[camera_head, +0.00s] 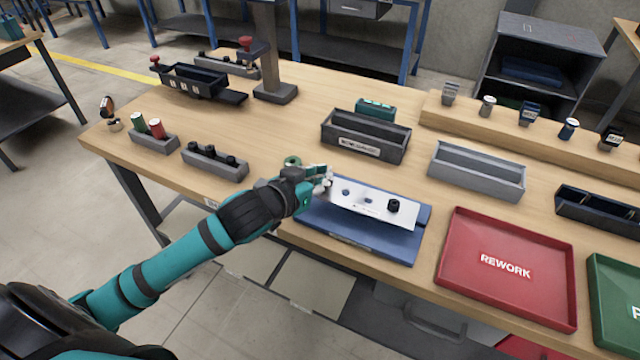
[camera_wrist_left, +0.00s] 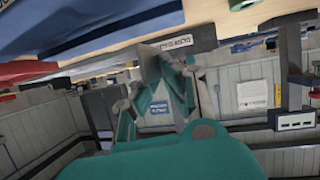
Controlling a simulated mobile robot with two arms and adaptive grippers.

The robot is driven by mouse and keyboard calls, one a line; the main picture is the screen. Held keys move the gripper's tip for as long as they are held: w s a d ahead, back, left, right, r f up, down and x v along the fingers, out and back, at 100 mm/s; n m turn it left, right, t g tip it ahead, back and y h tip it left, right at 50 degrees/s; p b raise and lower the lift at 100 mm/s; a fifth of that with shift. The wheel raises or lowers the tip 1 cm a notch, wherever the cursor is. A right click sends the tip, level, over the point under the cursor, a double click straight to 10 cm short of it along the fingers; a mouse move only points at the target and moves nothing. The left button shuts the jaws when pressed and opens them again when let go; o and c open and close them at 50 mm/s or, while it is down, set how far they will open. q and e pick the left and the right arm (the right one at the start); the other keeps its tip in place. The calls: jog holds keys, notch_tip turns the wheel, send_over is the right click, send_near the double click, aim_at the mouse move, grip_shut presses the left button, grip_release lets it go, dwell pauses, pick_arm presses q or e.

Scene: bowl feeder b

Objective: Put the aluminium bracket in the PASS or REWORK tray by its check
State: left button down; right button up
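The aluminium bracket (camera_head: 350,199) is a pale flat plate with holes. It lies slightly tilted over the blue fixture (camera_head: 345,241) at the table's front, with a black knob or plug (camera_head: 393,206) standing at its right end. My left gripper (camera_head: 326,179) is at the bracket's left end; whether it touches is unclear. The red REWORK tray (camera_head: 478,288) is empty, right of the fixture. A green tray (camera_head: 607,300), its label cut off, is at the right edge. My right gripper is out of view.
A dark labelled bin (camera_head: 350,146) and a grey bin (camera_head: 470,184) stand behind the fixture. A green ring (camera_head: 292,160) lies just behind my left gripper. A grey rack (camera_head: 214,167) and a block with green and red cylinders (camera_head: 154,143) are left. Bare wood lies between them.

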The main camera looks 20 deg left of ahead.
pick_arm(q)
jog(key=shift+w+a, duration=0.4)
jog(key=shift+w, duration=0.1)
jog(key=shift+s+d+f, duration=0.1)
jog(key=shift+f, duration=1.65)
jog(key=c, duration=1.5)
grip_release()
jog(key=v, duration=1)
jog(key=shift+s+r, duration=0.2)
jog(key=shift+s, duration=0.15)
jog(key=shift+o, duration=0.3)
jog(key=shift+s+r+p, duration=0.25)
jog(key=shift+s+p, duration=0.2)
jog(key=shift+s, duration=0.15)
